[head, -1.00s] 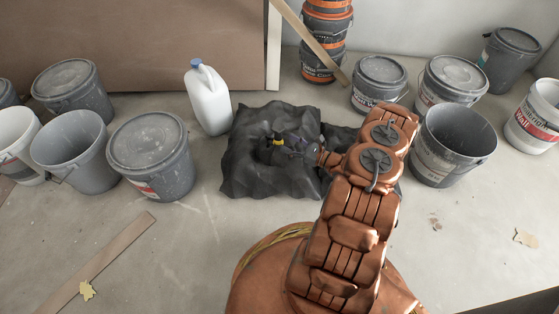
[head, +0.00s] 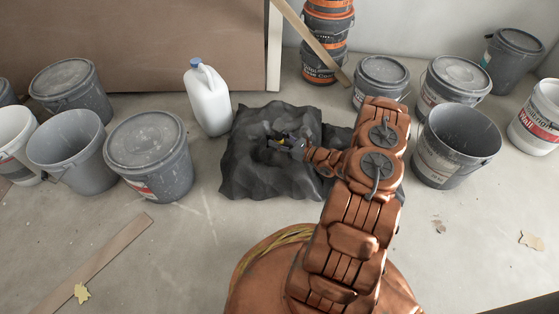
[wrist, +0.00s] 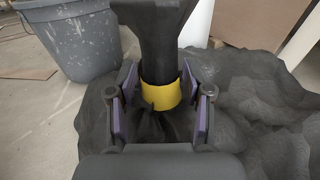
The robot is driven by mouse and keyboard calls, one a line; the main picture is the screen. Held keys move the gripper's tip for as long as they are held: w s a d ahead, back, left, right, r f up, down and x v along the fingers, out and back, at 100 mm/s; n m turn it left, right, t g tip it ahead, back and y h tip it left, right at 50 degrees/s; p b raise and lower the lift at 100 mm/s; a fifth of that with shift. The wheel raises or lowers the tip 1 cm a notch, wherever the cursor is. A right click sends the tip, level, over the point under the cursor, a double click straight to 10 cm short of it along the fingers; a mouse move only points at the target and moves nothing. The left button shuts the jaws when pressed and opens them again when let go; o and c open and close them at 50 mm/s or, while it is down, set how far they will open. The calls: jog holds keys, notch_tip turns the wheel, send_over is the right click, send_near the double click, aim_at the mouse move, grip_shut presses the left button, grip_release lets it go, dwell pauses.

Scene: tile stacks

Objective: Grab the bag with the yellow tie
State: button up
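The black bag with the yellow tie (head: 250,175) sits on the floor in the middle of the head view. Its yellow tie (wrist: 160,95) circles the dark upright neck (wrist: 157,40) in the wrist view. My gripper (wrist: 159,92) is open, with one purple-padded finger on each side of the tie. Narrow gaps show between the pads and the tie, so the neck is between the fingers but not clamped. In the head view my gripper (head: 287,145) covers most of the tie.
A second black bag (head: 337,137) lies to the right, partly behind my arm. A white jug (head: 208,103) stands behind left. Lidded bucket (head: 150,150) stands left, open bucket (head: 445,160) right. A plank (head: 100,262) lies front left. Bare floor lies between.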

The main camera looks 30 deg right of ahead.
grip_shut()
jog(key=shift+r, duration=0.15)
dwell(0.6)
